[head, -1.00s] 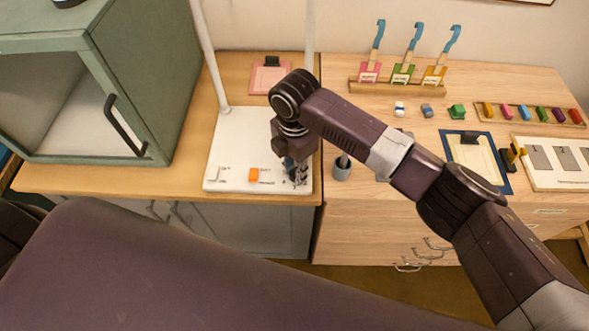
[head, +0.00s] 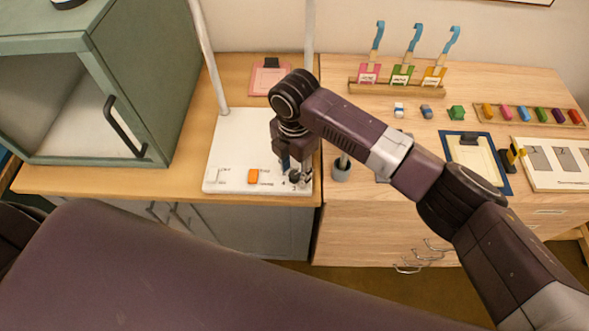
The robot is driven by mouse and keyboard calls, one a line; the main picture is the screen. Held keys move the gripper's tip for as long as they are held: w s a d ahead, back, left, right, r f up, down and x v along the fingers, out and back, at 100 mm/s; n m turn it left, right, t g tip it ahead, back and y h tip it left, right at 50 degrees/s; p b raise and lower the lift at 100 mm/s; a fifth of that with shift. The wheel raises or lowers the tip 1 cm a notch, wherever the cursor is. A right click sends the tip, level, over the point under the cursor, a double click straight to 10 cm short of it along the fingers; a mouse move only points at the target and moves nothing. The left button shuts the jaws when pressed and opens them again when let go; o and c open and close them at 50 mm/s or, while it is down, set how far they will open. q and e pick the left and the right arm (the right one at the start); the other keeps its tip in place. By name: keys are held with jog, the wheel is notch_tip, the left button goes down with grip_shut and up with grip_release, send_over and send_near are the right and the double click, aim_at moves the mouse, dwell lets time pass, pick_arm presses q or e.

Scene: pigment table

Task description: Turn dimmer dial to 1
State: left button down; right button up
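The dimmer dial (head: 294,177) is a small dark knob at the front right corner of a white panel (head: 235,150). Small printed marks stand around it; I cannot read which one it points to. My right gripper (head: 296,171) points down over the dial, and its fingers look spread, one to each side of the knob's top. I cannot tell whether they touch it. My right wrist hides part of the panel behind the dial. My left gripper is not in view.
An orange switch (head: 253,176) and a pale switch (head: 212,175) sit left on the panel. White posts rise behind it. A green cabinet (head: 150,60) stands left. A grey cup (head: 341,170) stands close on the right. A blue-edged board (head: 477,160) lies farther right.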

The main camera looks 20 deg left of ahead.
aim_at(294, 174)
jog(key=shift+r, duration=0.25)
notch_tip(294, 174, up, 12)
jog(key=shift+f, duration=0.25)
dwell(0.5)
